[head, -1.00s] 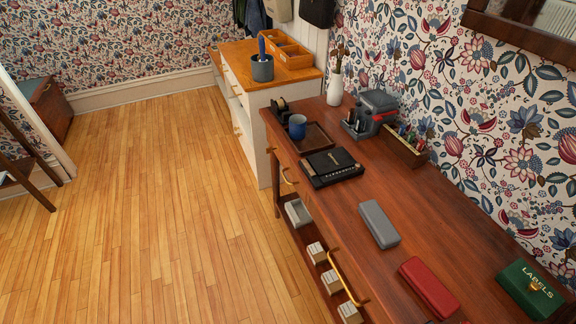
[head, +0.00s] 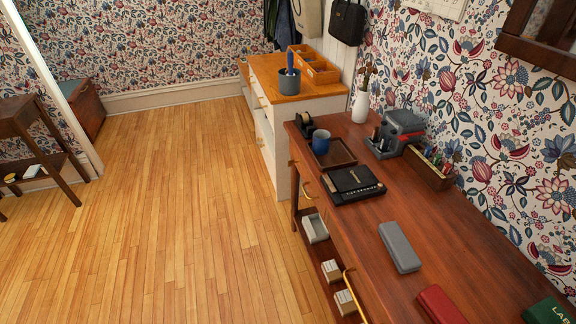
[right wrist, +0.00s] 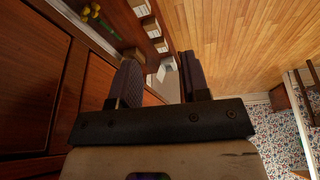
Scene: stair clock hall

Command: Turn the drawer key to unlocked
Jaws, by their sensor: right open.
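The dark reddish wooden desk (head: 345,215) runs along the right in the head view. Its front has brass drawer pulls (head: 329,186). A small brass piece (head: 293,163) sits on the front near the far end; it is too small to tell whether it is the drawer key. My right gripper (right wrist: 160,68) is open and empty in the right wrist view, beside dark red wooden panels (right wrist: 92,90) at the left. No key shows clearly there. My left gripper is in neither view.
On the desk are a blue mug (head: 320,142), a black box (head: 352,185), a grey case (head: 400,247) and a red case (head: 440,305). Small boxes (head: 331,270) stand on its low shelf. A white cabinet (head: 280,140) stands beyond. The wooden floor (head: 170,220) at left is clear.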

